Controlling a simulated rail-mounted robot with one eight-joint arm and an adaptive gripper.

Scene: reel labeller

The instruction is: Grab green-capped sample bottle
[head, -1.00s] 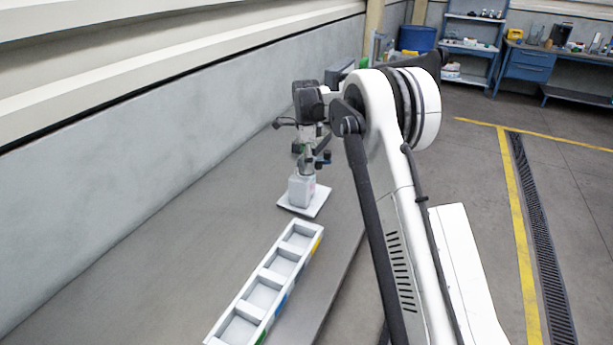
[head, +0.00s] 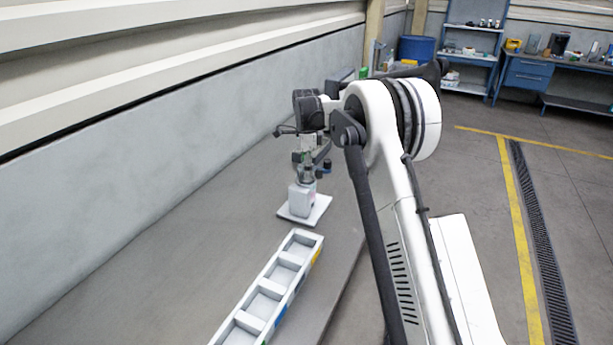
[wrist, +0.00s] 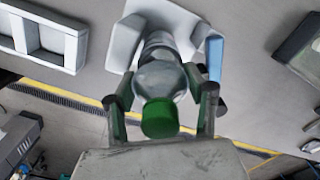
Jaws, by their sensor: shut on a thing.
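The green-capped sample bottle is clear and rounded; its green cap (wrist: 160,118) faces the wrist camera and its body (wrist: 160,82) shows beyond it. My gripper (wrist: 164,100) has one finger on each side of the bottle and is shut on it. In the head view my gripper (head: 308,172) points down over a pale block (head: 301,200) on a white plate (head: 306,212). The bottle is small there and partly hidden by the gripper. I cannot tell whether its base still touches the block.
A white compartment tray (head: 266,285) with coloured labels lies on the grey bench, nearer than the plate; its end also shows in the wrist view (wrist: 45,38). The wall runs along the bench's left.

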